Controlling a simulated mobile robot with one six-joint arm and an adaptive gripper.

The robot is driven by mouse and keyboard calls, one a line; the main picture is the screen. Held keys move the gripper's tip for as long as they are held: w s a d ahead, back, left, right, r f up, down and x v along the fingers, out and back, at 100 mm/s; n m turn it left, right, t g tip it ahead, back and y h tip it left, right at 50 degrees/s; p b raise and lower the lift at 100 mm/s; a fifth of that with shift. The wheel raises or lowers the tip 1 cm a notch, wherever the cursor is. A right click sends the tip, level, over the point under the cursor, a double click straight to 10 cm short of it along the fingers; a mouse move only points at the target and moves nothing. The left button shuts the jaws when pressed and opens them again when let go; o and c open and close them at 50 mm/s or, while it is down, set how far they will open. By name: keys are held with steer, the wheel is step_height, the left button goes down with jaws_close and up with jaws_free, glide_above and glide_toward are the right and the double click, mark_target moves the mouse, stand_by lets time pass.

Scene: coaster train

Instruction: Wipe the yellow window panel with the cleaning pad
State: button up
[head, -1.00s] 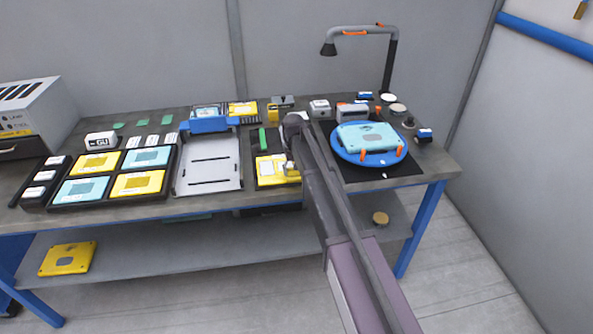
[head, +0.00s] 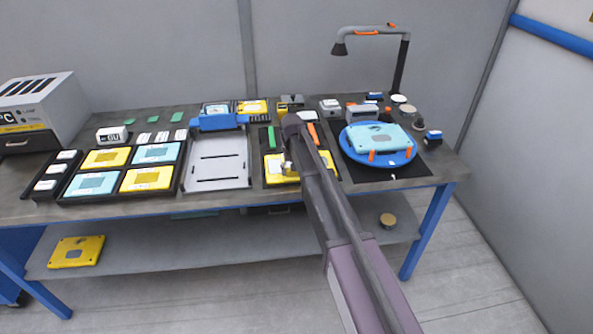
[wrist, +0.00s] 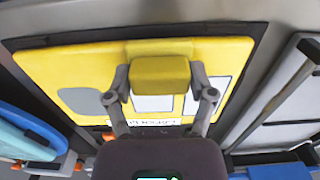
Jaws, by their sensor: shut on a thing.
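The yellow window panel (head: 272,171) lies in a dark frame on the bench, partly hidden by my arm in the head view. In the wrist view the panel (wrist: 60,62) shows grey patches, white areas and a printed label. My gripper (wrist: 160,97) is shut on the yellow cleaning pad (wrist: 160,75), with one finger on each side of it. The pad is at the panel, near its edge in the wrist view; I cannot tell whether its whole underside touches. In the head view my gripper (head: 288,165) is small and mostly hidden behind the arm.
A grey tray (head: 218,160) is left of the panel. A blue round stand (head: 352,155) with a light-blue panel is to the right. Behind are a green strip (head: 271,138), an orange-handled tool (head: 313,134) and a blue holder (head: 220,122). A lamp (head: 368,31) rises at the back right.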

mark_target(281, 178)
steer(key=shift+a, duration=0.2)
steer(key=shift+s+a, duration=0.2)
steer(key=shift+a, duration=0.75)
steer(key=shift+s+a, duration=0.2)
steer(key=shift+a, duration=0.7)
steer(key=shift+r, duration=0.15)
step_height(281, 178, up, 6)
steer(key=p, duration=0.6)
step_height(281, 178, up, 3)
steer(key=p, duration=0.3)
